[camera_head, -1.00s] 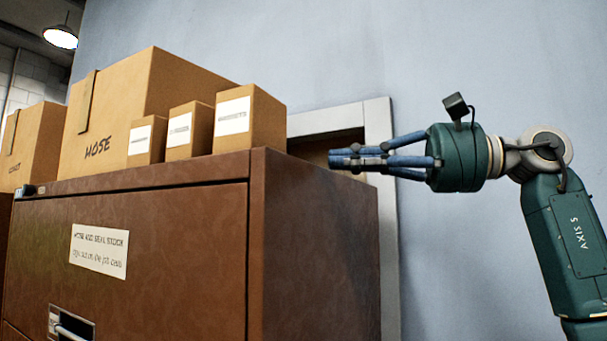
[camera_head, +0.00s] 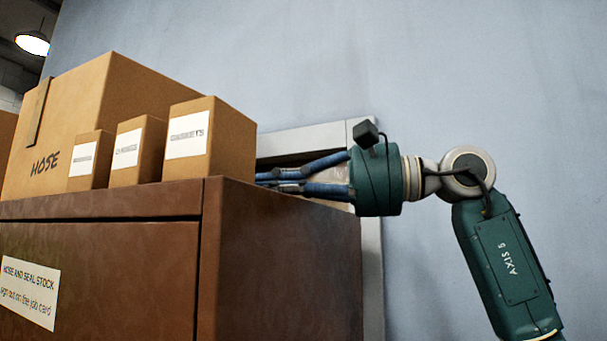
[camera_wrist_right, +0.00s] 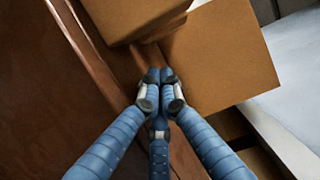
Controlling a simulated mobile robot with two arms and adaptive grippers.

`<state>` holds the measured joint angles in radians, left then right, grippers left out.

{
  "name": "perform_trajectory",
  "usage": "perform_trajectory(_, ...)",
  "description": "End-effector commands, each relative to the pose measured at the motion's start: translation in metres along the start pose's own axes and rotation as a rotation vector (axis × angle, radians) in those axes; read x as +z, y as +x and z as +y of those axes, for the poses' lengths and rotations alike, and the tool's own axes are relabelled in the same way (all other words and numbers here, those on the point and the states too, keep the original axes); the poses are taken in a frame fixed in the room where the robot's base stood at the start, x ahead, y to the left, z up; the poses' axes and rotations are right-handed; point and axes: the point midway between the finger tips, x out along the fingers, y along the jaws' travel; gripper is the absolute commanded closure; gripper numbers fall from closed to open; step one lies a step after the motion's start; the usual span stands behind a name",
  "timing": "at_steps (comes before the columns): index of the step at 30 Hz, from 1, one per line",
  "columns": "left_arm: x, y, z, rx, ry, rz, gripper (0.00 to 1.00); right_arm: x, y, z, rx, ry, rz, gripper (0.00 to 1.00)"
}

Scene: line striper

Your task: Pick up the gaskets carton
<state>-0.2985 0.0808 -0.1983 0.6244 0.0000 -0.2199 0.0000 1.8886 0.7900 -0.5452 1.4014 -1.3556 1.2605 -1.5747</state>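Three small cartons stand in a row on top of a brown cabinet (camera_head: 280,255). The rightmost and largest of them (camera_head: 232,140) has a white label that seems to end in "TS", which fits the gaskets carton; the print is blurred. My right gripper (camera_head: 262,179) is just right of this carton, low over the cabinet top, with its fingers pointing left. In the right wrist view its blue fingertips (camera_wrist_right: 160,76) are together with nothing between them. Cardboard faces are close ahead of them there; contact cannot be told. My left gripper is not in view.
The middle carton (camera_head: 138,150) and the smallest carton (camera_head: 90,160) stand to the left. A large HOSE box (camera_head: 85,110) is behind them. A blue-grey wall (camera_head: 450,80) rises behind the cabinet, with a pale frame (camera_head: 310,140) on it. Open air lies above the cartons.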

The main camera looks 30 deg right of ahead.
Motion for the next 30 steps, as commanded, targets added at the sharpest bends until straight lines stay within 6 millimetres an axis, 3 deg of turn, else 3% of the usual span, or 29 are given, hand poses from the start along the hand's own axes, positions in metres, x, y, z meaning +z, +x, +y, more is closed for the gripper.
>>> perform_trajectory(5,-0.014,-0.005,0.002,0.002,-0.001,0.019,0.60,0.023,0.003,-0.002,-0.002,-0.004,0.000,1.00)
perform_trajectory(15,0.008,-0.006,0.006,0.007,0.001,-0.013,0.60,0.031,0.005,0.000,-0.003,-0.001,0.001,1.00)
perform_trajectory(20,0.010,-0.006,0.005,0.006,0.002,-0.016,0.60,0.033,0.005,0.000,-0.003,-0.003,0.000,1.00)
perform_trajectory(30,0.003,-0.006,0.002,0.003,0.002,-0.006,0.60,0.078,0.017,-0.001,-0.003,-0.003,-0.001,1.00)
